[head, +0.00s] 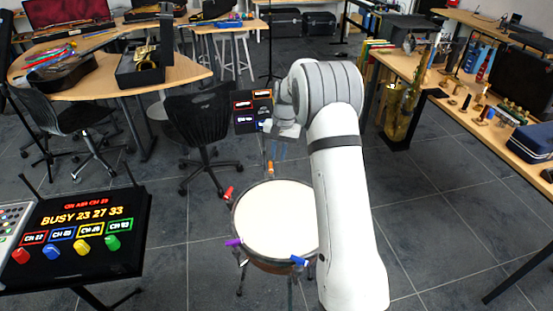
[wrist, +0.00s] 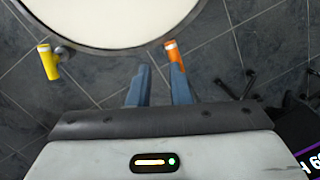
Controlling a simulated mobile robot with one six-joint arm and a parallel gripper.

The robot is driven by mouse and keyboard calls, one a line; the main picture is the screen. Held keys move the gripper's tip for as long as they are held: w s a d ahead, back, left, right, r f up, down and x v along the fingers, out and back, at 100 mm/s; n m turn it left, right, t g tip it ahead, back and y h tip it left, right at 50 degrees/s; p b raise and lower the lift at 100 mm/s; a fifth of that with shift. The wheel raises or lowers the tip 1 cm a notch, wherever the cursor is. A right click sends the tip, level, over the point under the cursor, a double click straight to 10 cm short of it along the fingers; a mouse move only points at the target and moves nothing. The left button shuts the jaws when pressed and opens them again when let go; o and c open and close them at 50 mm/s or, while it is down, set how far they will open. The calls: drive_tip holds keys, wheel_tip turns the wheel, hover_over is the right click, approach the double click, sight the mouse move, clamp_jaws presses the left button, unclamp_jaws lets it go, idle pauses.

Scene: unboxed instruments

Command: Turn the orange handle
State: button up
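The orange handle (head: 270,168) sticks out from the far rim of a white-topped drum (head: 275,221). In the wrist view the orange handle (wrist: 173,52) is just beyond the tip of the right finger, to the right of the gap's middle. My gripper (head: 279,153) is above the far side of the drum, near the orange handle. Its two blue fingers (wrist: 159,72) are apart with nothing seen between them. I cannot tell the height gap to the handle.
Red (head: 229,192), purple (head: 234,242) and blue (head: 299,261) handles ring the drum; a yellow handle (wrist: 48,62) shows in the wrist view. A black chair (head: 200,118) and small display panel (head: 252,112) stand behind. A knobbed display board (head: 75,235) is front left.

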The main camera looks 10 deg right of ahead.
drive_tip(key=d+m+y, duration=0.1)
drive_tip(key=d+m, duration=0.1)
drive_tip(key=s+d+f+m+y, duration=0.1)
drive_tip(key=d+m, duration=0.1)
drive_tip(key=d+m+y, duration=0.1)
drive_tip(key=d+m, duration=0.1)
drive_tip(key=shift+s+f+m+y, duration=0.3)
drive_tip(key=shift+s+f, duration=0.1)
drive_tip(key=c, duration=0.3)
drive_tip(key=d+m+y, duration=0.1)
drive_tip(key=d+m, duration=0.1)
drive_tip(key=d+m+t+y, duration=0.1)
drive_tip(key=d+m+y, duration=0.1)
drive_tip(key=m, duration=0.1)
drive_tip(key=d+r+m+t+y+b, duration=0.1)
drive_tip(key=d+m+y, duration=0.1)
drive_tip(key=m, duration=0.1)
drive_tip(key=shift+s+d+r, duration=0.1)
drive_tip(key=shift+s+d, duration=0.15)
drive_tip(key=shift+d, duration=0.1)
clamp_jaws()
drive_tip(key=p, duration=0.2)
approach(271, 170)
drive_tip(key=shift+w+a+f, duration=0.65)
drive_tip(key=shift+a+f, duration=1.1)
drive_tip(key=shift+f, duration=1.15)
